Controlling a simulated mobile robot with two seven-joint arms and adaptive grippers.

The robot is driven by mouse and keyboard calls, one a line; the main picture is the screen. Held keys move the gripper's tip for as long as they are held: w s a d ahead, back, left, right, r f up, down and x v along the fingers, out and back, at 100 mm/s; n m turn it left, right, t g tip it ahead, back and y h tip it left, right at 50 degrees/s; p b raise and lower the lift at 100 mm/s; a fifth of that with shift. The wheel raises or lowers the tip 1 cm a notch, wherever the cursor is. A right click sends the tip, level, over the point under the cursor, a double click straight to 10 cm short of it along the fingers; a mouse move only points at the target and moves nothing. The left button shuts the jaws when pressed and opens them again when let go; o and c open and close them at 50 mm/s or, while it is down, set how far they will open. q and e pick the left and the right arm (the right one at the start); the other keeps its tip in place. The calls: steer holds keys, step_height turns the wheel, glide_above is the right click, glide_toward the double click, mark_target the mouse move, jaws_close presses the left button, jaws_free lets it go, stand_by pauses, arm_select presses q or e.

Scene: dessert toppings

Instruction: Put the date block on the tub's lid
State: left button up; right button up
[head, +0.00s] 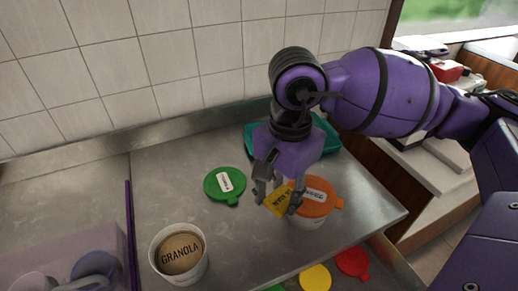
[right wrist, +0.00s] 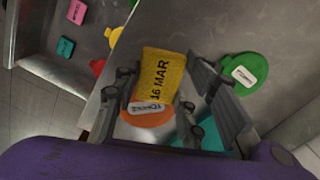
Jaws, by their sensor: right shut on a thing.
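The date block (head: 274,204) is yellow and reads "16 MAR" in the right wrist view (right wrist: 161,76). My right gripper (head: 279,199) is shut on it and holds it tilted, in front of the left side of the orange lid (head: 319,192). I cannot tell whether the block touches the lid. My left gripper is not in view.
A white tub marked "GRANOLA" (head: 181,253) stands at front left. A green lid (head: 225,184) lies flat on the steel counter. A teal tray (head: 330,144) is behind my right gripper. Yellow (head: 315,278) and red (head: 352,262) lids lie beyond the counter's front edge.

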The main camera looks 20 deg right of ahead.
steer(key=shift+s+r+m, duration=0.2)
steer(key=shift+r+m, duration=0.05)
steer(key=shift+m, duration=0.85)
steer(key=m, duration=0.2)
steer(key=r+m, duration=0.1)
steer(key=m, duration=0.1)
steer(key=shift+s+d, duration=0.1)
steer(key=shift+s, duration=0.2)
steer(key=m, duration=0.2)
steer(key=r+m, duration=0.1)
steer(key=m, duration=0.1)
steer(key=shift+s+b, duration=0.4)
steer(key=r+m, duration=0.1)
steer(key=m, duration=0.4)
steer(key=m+b, duration=0.2)
steer(key=m, duration=1.4)
glide_above(312, 193)
steer(key=f, duration=0.6)
steer(key=shift+s+a, duration=0.25)
steer(key=shift+s, duration=0.1)
steer(key=shift+w+d+f, duration=0.15)
steer(key=shift+w+f, duration=0.05)
steer(key=shift+f, duration=0.8)
steer(key=shift+w+d+f, duration=0.15)
steer(key=shift+f, duration=0.85)
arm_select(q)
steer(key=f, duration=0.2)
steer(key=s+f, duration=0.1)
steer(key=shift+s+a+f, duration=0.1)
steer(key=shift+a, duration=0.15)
